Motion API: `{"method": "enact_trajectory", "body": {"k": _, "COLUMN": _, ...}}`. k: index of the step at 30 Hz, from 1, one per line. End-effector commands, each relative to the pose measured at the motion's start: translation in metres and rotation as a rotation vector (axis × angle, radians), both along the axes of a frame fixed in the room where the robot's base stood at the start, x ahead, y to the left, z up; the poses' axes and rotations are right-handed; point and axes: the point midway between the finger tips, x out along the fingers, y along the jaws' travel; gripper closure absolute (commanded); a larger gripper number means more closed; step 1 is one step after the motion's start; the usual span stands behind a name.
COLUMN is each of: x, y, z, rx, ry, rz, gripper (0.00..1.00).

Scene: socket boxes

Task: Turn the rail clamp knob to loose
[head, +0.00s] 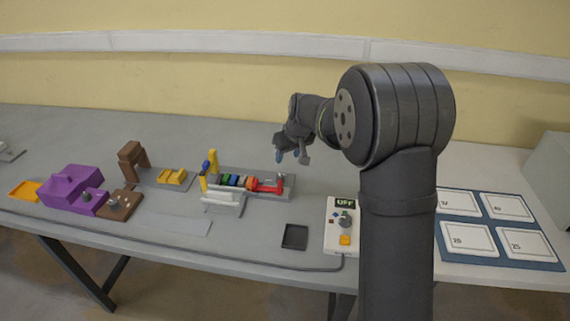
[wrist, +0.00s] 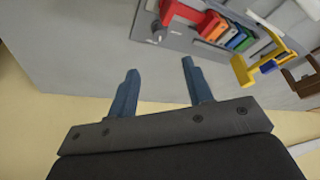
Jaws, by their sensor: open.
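The rail base (head: 225,172) holds a row of coloured blocks (head: 236,181) with a red piece (head: 268,188) at its right end. A small grey knob (head: 280,178) stands beside the red piece, and I take it as the rail clamp knob. In the wrist view the knob (wrist: 157,34) sits on the grey plate next to the red piece (wrist: 185,16); its setting is too small to read. My gripper (head: 291,156) is open and empty, above and behind the rail's right end. In the wrist view its blue fingers (wrist: 158,72) are apart, clear of the knob.
A control box (head: 340,228) reads OFF. A black tray (head: 294,237), purple box (head: 70,187), brown block (head: 120,204) and blue card mat (head: 490,252) lie around. The table behind the rail is clear.

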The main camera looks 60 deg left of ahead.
Motion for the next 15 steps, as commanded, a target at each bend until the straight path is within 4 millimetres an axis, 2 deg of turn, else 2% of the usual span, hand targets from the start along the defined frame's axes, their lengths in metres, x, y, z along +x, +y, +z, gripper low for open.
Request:
{"method": "enact_trajectory", "body": {"k": 3, "x": -0.001, "y": -0.007, "z": 0.018, "rx": 0.002, "ry": -0.001, "rz": 0.0, "gripper": 0.54}}
{"method": "enact_trajectory", "body": {"k": 6, "x": -0.001, "y": -0.011, "z": 0.028, "rx": 0.002, "ry": -0.001, "rz": 0.0, "gripper": 0.54}}
{"method": "enact_trajectory", "body": {"k": 15, "x": -0.002, "y": -0.014, "z": 0.033, "rx": -0.001, "ry": 0.0, "rz": 0.0, "gripper": 0.54}}
